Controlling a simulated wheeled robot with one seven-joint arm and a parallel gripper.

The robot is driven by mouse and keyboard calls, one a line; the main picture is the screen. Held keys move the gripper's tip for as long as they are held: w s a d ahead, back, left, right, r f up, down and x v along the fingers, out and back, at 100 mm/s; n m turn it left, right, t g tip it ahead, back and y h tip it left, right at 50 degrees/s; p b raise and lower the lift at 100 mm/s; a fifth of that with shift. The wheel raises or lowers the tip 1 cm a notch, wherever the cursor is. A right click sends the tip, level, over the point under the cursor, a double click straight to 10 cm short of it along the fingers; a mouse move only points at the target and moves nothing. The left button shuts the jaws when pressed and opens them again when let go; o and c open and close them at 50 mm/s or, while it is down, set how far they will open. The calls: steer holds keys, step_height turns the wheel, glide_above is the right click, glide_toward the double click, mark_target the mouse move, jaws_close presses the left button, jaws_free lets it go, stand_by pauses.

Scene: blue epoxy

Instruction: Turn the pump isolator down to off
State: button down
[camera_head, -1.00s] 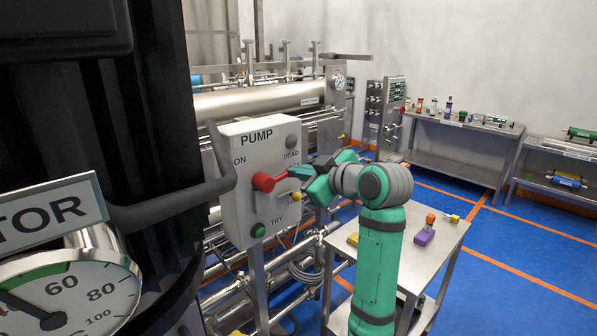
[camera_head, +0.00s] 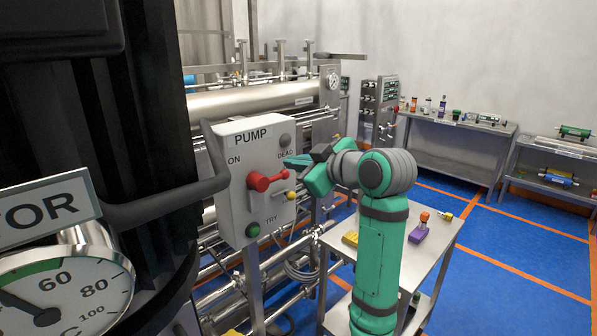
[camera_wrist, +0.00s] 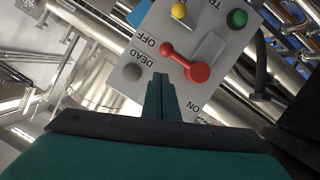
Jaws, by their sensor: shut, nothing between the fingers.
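The grey pump isolator box (camera_head: 240,205) stands on a post at the centre of the head view. Its red lever (camera_head: 262,182) points right, almost level, with its tip just above the yellow knob (camera_head: 291,195). In the wrist view the lever (camera_wrist: 184,61) has its tip beside the OFF label (camera_wrist: 147,40), away from the ON label (camera_wrist: 193,106). My gripper (camera_head: 290,161) is shut and empty, just above the lever tip in the head view and apart from it. In the wrist view its closed fingers (camera_wrist: 160,78) lie near the DEAD label.
The box also carries a green button (camera_head: 252,230) and a grey lamp (camera_head: 285,139). A black rail (camera_head: 165,205) runs close to its left side. A steel table (camera_head: 435,243) with small parts stands to the right. Pipework lies behind; blue floor is open at far right.

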steer(key=v, duration=0.9)
step_height(320, 180, down, 24)
steer(key=w+a+m+t+h, duration=0.2)
steer(key=w+m, duration=0.1)
steer(key=m, duration=0.4)
steer(key=s+a+f+m+h, duration=0.2)
steer(key=s+f, duration=0.2)
steer(key=f, duration=0.6)
steer(key=s+a+f+m+h, duration=0.15)
steer(key=s+f, duration=0.35)
steer(key=f, duration=0.5)
steer(key=s+a+f+m+h, duration=0.1)
steer(key=s+f, duration=0.4)
steer(key=s, duration=0.5)
steer(key=s+a+f+m+h, duration=0.1)
steer(key=s+f+m+h, duration=0.1)
steer(key=s+f, duration=0.6)
steer(key=s+a+r+n, duration=0.1)
steer(key=s+r, duration=0.2)
steer(key=s, duration=0.8)
steer(key=s+a+r+n, duration=0.1)
steer(key=s+r, duration=0.2)
steer(key=s, duration=0.9)
steer(key=shift+a+r+t+y, duration=0.3)
steer(key=shift+r+y, duration=0.05)
steer(key=shift+r, duration=0.05)
